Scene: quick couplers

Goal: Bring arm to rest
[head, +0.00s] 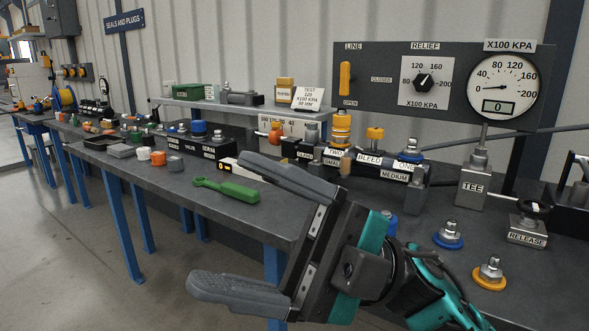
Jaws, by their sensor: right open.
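My right gripper (262,232) shows large at the lower middle of the head view, its teal and black arm coming in from the lower right. Its two grey fingers are spread wide apart and point left. Nothing is between them. It hangs over the front edge of the workbench (160,178), and its upper finger overlaps the bench top in the picture. My left gripper is not in view.
A green-handled tool (226,188) lies on the bench by the upper finger. A blue-ringed coupler (448,238) and a yellow-ringed one (489,276) stand right of the wrist. Behind are the BLEED block (370,168), TEE block (473,188) and gauge panel (440,75). The floor at left is clear.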

